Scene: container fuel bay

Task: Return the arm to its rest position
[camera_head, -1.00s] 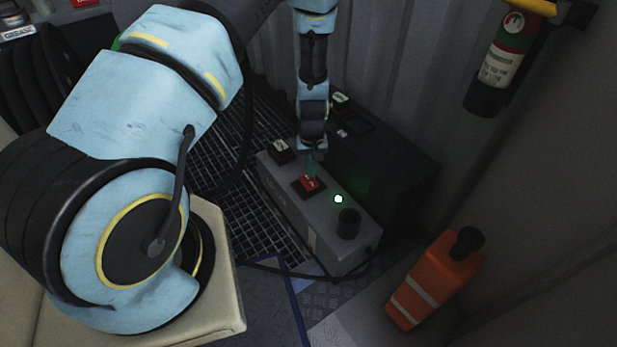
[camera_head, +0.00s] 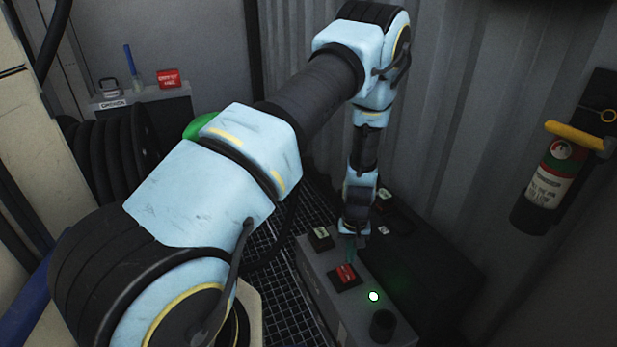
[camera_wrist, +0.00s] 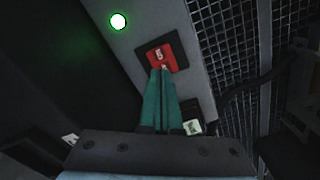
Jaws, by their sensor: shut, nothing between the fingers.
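My gripper (camera_head: 350,256) points down over the grey control box (camera_head: 318,264), its teal fingers shut with nothing between them. In the wrist view the fingertips (camera_wrist: 159,72) overlap the lower edge of a red rocker switch (camera_wrist: 162,58). In the head view the red switch (camera_head: 345,273) lies just below the fingertips; I cannot tell whether they touch it. A green lamp (camera_head: 373,296) is lit on the box, and it also shows in the wrist view (camera_wrist: 118,22). My arm reaches forward and bends down to the box.
A black knob (camera_head: 383,325) and a second switch (camera_head: 320,238) are on the box. A dark box (camera_head: 430,262) stands behind it against the corrugated wall (camera_head: 450,110). A fire extinguisher (camera_head: 548,185) hangs at the right. A hose reel (camera_head: 110,150) is at the left.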

